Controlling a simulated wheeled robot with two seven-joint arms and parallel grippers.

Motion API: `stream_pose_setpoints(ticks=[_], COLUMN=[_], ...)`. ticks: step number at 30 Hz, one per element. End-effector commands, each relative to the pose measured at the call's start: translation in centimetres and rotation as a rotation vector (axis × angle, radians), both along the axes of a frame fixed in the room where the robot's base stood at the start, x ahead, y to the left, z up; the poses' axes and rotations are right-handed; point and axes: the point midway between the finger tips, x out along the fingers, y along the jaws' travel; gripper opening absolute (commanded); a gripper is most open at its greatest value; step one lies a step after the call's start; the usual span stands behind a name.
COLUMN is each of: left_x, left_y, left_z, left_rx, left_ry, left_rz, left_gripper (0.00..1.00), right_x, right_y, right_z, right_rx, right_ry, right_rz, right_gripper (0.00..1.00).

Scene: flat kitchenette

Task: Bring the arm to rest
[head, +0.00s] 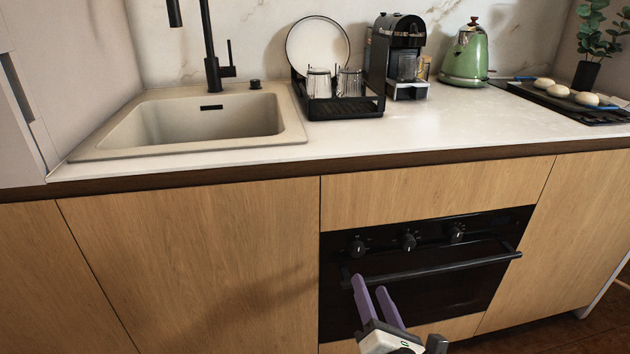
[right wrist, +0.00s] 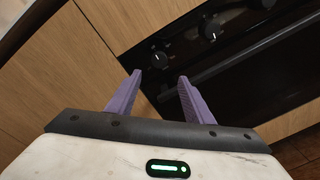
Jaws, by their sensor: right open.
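My right gripper (head: 372,282) is in front of the black oven at the lower middle of the head view. Its two purple fingers are apart, with nothing between them. In the right wrist view the gripper (right wrist: 155,85) also shows open and empty, with the oven front and wood panel beyond. I cannot tell whether the fingertips touch the oven handle (head: 440,268) or are just in front of it. My left gripper is not in view.
The oven (head: 430,290) has several knobs and sits below the white counter (head: 450,125). On the counter are a sink (head: 195,120), a dish rack (head: 345,106), a coffee machine (head: 398,55), a green kettle (head: 466,55) and a dark tray (head: 550,98) with pale round items.

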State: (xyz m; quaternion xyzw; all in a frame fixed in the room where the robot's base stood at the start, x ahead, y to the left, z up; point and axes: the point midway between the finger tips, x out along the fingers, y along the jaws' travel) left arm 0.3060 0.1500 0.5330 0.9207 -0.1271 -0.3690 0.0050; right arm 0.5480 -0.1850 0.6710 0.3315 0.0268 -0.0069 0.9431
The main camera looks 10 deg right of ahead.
Motion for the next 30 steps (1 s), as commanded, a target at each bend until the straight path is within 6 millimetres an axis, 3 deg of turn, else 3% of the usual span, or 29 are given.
stream_pose_setpoints(ticks=[5,12,18,24,30], left_x=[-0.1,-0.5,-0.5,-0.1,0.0], left_y=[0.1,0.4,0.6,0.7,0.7], left_z=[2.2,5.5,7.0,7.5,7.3], left_rx=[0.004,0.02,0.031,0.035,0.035], left_ry=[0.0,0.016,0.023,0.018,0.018], left_rz=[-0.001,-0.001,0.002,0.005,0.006], left_gripper=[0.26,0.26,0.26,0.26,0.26], right_x=[-3.2,-14.0,-21.5,-24.5,-24.6], right_y=[-0.3,0.6,2.1,2.8,2.8], right_z=[-2.1,-6.6,-6.9,-6.6,-6.7], right_rx=[0.344,1.308,1.95,2.225,2.249], right_ry=[0.153,0.482,0.596,0.608,0.608], right_rz=[-0.063,-0.395,-0.731,-0.901,-0.915], right_gripper=[0.47,0.47,0.47,0.47,0.47])
